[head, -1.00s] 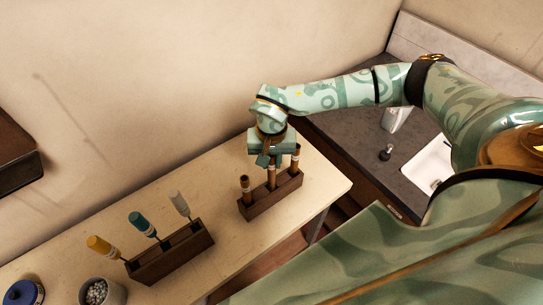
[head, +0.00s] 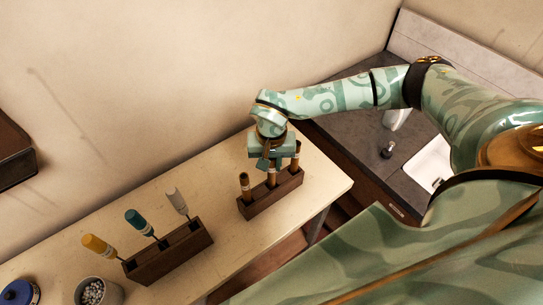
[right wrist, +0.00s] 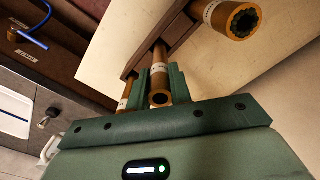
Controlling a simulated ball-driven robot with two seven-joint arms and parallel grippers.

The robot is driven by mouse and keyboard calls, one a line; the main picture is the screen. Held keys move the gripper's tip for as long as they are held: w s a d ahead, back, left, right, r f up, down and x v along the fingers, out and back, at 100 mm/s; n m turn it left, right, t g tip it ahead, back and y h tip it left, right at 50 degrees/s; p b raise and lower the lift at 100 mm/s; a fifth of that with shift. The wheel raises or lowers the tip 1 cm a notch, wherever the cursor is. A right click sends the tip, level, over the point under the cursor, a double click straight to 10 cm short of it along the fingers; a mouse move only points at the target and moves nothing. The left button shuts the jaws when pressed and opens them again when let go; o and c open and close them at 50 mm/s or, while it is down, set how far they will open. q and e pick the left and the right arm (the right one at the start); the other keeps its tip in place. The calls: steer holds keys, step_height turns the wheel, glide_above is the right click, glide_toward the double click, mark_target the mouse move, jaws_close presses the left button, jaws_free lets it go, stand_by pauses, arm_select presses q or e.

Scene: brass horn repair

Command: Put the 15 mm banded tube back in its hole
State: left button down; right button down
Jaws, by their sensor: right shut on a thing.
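A brass-brown tube (right wrist: 159,60) is between the fingers of my right gripper (right wrist: 160,86), which is shut on it. In the head view the right gripper (head: 271,163) is above the middle of a dark wooden block (head: 272,202), with the tube (head: 271,181) upright below it. The tube's lower end meets the block at the middle position; how deep it sits cannot be told. Two other banded tubes stand in the block, one at the left (head: 245,186) and one at the right (head: 296,158). Size marks are too small to read. My left gripper is not in view.
A second wooden block (head: 170,258) holds yellow, teal and grey handled tools. A cup of pale beads (head: 115,293) and a blue round container (head: 22,291) are at lower left. The light bench (head: 325,183) is clear right of the tube block.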

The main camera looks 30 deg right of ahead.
steer(key=shift+f, duration=0.15)
steer(key=c, duration=1.2)
jaws_free()
step_height(320, 180, up, 16)
steer(key=shift+r, duration=0.25)
